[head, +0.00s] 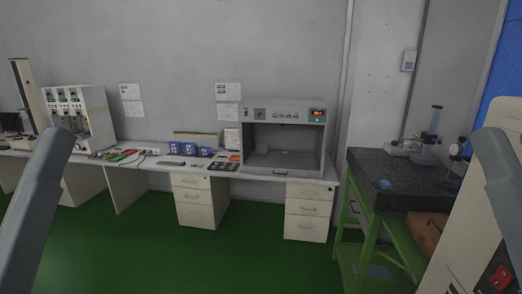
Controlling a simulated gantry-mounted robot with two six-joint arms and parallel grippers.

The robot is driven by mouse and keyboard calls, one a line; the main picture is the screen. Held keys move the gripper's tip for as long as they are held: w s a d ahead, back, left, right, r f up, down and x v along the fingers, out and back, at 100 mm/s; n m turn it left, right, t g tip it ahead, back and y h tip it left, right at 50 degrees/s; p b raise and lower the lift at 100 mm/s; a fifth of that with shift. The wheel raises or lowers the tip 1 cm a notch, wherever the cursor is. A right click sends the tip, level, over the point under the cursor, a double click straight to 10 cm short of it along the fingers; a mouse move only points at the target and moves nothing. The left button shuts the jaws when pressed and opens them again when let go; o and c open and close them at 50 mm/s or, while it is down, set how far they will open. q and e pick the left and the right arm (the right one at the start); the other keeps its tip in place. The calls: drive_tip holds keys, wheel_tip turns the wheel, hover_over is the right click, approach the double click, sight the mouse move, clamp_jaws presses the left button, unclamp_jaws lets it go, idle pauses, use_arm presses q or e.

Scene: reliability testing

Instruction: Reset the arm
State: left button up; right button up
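My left arm (36,205) rises along the left edge of the head view as a grey link. My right arm (497,165) shows as a grey link at the right edge. Both links stand apart from the bench and everything on it. Neither gripper is in the picture, so I cannot see their fingers or whether they hold anything.
A long white bench (140,162) with drawers runs along the wall. It carries an open-fronted test cabinet (285,107), small tools and a multi-channel instrument (92,95). A dark stone table (372,175) on a green frame stands right. The green floor (130,245) is clear in front.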

wheel_tip(320, 180, up, 28)
drive_tip(key=p, duration=2.5)
drive_tip(key=shift+r, duration=0.15)
